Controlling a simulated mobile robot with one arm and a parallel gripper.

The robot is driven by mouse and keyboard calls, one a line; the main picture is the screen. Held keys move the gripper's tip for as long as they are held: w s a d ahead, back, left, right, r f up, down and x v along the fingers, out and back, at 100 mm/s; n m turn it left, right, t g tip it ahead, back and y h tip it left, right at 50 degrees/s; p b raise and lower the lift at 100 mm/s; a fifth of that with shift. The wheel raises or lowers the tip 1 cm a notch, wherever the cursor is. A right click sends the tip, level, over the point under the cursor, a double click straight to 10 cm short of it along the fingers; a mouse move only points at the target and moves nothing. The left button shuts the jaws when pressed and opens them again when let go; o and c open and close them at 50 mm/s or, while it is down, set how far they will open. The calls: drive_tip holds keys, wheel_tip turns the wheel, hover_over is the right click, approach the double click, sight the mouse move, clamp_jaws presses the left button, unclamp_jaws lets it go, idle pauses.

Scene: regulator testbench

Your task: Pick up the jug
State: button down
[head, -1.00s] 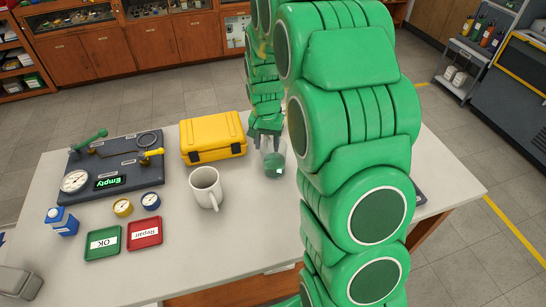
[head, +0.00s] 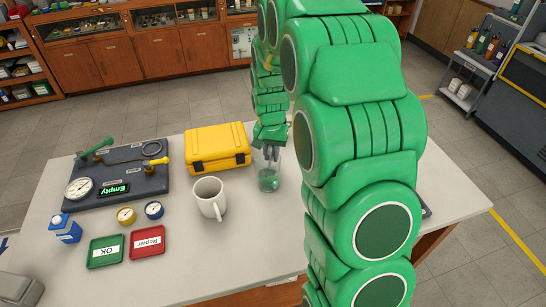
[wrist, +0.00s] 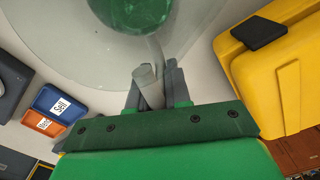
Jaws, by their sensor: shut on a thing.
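The clear jug (head: 268,181) with something green low inside stands upright in the head view, right of the yellow case. In the wrist view its transparent wall (wrist: 60,40) fills the upper left, with the green content near the top edge. My gripper (head: 271,153) is at the jug's upper part, partly hidden by my arm. In the wrist view my gripper's fingers (wrist: 155,82) are shut on the jug's clear, rod-like handle. I cannot tell whether the jug's base touches the table.
A white mug (head: 208,200) and yellow case (head: 217,152) stand close to the left. A dark gauge board (head: 128,185), green tray (head: 105,252) and red tray (head: 148,242) are farther left. The wrist view shows blue (wrist: 60,103) and orange (wrist: 45,123) trays.

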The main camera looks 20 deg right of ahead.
drive_tip(key=shift+r, duration=0.15)
drive_tip(key=shift+r, duration=1.4)
drive_tip(key=shift+s+a+r, duration=0.1)
drive_tip(key=shift+s+r, duration=1.1)
drive_tip(key=shift+r, duration=0.25)
drive_tip(key=shift+s+r, duration=1.2)
drive_tip(key=shift+r, duration=0.2)
drive_tip(key=s+r, duration=0.4)
drive_tip(key=s, duration=0.5)
drive_tip(key=shift+a, duration=0.25)
drive_tip(key=shift+s+r, duration=0.1)
